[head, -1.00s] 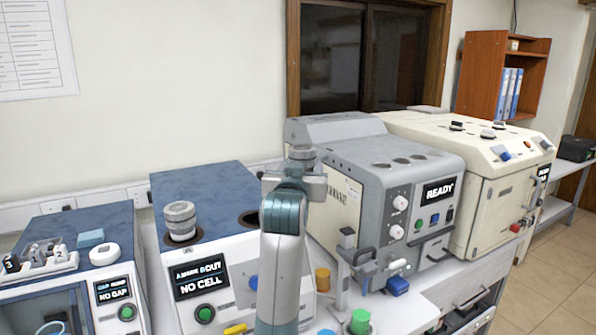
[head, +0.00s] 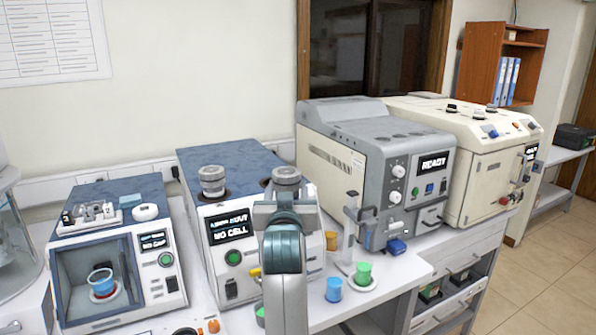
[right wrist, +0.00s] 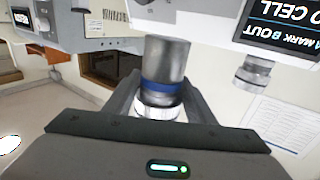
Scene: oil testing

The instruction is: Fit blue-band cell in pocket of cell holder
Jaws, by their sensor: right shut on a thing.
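The blue-band cell (right wrist: 165,65) is a grey metal cylinder with a dark blue band and a silver collar, seen in the right wrist view. My right gripper (right wrist: 158,108) is shut around its collar end. In the head view my right gripper (head: 286,200) holds the cell (head: 286,177) upright by the right part of the top of the white, blue-topped machine (head: 235,210). That machine's screen reads "NO CELL". A dark opening (head: 265,183) shows partly beside the held cell; my gripper and the cell hide the rest. I cannot tell whether the cell touches it. My left gripper is not in view.
A second metal cell (head: 212,182) stands on the left of the same machine top. A smaller machine (head: 120,240) with a blue cup stands left. A grey machine (head: 375,165) reading "READY" stands right. Colored cups (head: 333,288) and a small stand (head: 350,235) sit nearby.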

